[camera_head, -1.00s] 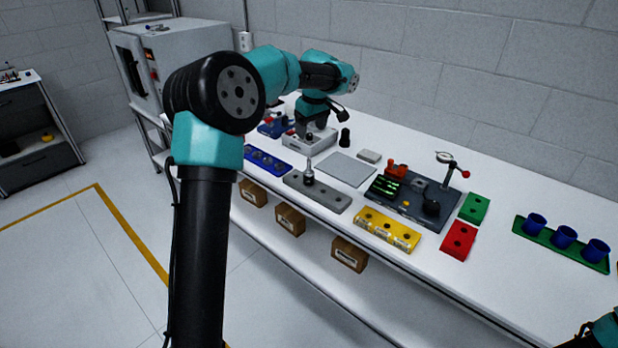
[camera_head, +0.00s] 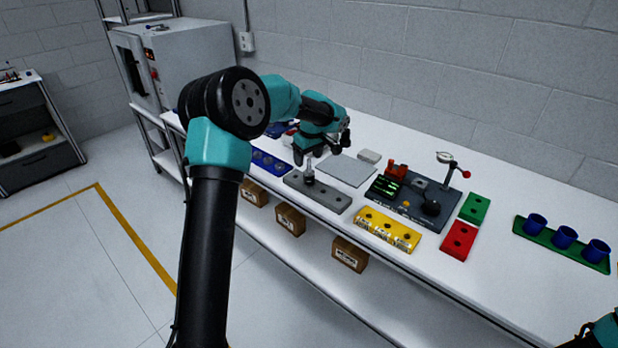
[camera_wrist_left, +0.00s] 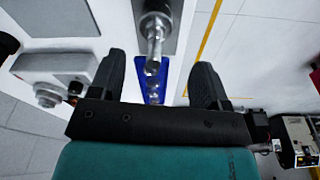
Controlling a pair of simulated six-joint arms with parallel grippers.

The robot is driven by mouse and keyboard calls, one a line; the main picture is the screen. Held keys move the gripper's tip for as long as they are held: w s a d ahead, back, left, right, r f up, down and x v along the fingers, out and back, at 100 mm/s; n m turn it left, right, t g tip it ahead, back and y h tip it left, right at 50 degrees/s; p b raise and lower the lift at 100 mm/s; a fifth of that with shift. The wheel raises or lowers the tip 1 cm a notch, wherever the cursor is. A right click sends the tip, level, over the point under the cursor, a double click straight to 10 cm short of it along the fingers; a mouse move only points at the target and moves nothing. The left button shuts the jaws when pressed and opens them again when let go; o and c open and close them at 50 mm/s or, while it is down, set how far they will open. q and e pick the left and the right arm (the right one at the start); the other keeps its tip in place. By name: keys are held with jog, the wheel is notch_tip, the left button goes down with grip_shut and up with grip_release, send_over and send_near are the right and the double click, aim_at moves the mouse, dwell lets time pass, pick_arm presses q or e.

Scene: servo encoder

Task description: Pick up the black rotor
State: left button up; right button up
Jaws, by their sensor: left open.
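A small upright part with a silver shaft and a dark lower section (camera_head: 309,176) stands on the grey block (camera_head: 330,198). In the left wrist view the shaft part (camera_wrist_left: 153,32) looks metallic, on the grey block (camera_wrist_left: 172,12). I cannot tell for certain that it is the black rotor. My left gripper (camera_head: 311,156) is over the bench near the far-left end of that block. In the left wrist view my left gripper (camera_wrist_left: 158,64) is open and empty, with the shaft ahead of its fingers. My right gripper (camera_head: 582,338) shows only partly at the lower right.
A blue tray (camera_head: 266,161) lies left of the grey block. A grey plate (camera_head: 346,170), yellow block (camera_head: 388,230), dark station (camera_head: 410,205), red block (camera_head: 459,241) and green block (camera_head: 474,208) lie to the right. Blue cups (camera_head: 565,236) stand on a green tray (camera_head: 530,236).

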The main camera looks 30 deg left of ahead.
aim_at(309, 166)
pick_arm(q)
jog(key=shift+w+a+f, duration=0.1)
jog(key=shift+w+f, duration=0.1)
jog(key=shift+f, duration=1.1)
jog(key=shift+w+a+f, duration=0.1)
jog(key=shift+w+f, duration=0.1)
jog(key=shift+f, duration=1.1)
jog(key=shift+r, duration=0.1)
grip_shut()
jog(key=shift+r, duration=0.15)
